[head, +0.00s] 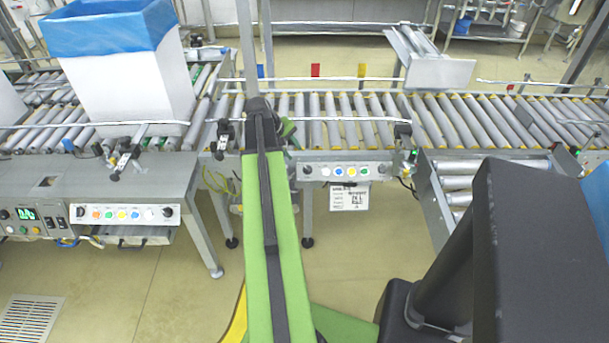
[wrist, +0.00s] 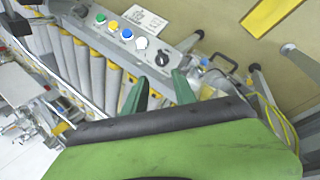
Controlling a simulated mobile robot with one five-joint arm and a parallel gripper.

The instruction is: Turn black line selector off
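A black selector knob (wrist: 162,58) sits at one end of the grey control panel (wrist: 187,45) in the wrist view, beside a white button (wrist: 141,43). It also shows in the head view (head: 307,169) at the left end of the middle panel. Its setting is too small to read. My gripper (wrist: 160,76) has two green fingers, spread apart and empty. The knob appears just beyond the gap between the fingertips, and I see no contact. In the head view my arm hides most of the gripper.
Blue, green and yellow buttons (wrist: 113,26) line the panel, with a white label (head: 349,196) below it. Roller conveyors (head: 340,118) run behind. Another panel (head: 124,213) with black knobs is at left. A box with blue liner (head: 130,85) stands on the left conveyor.

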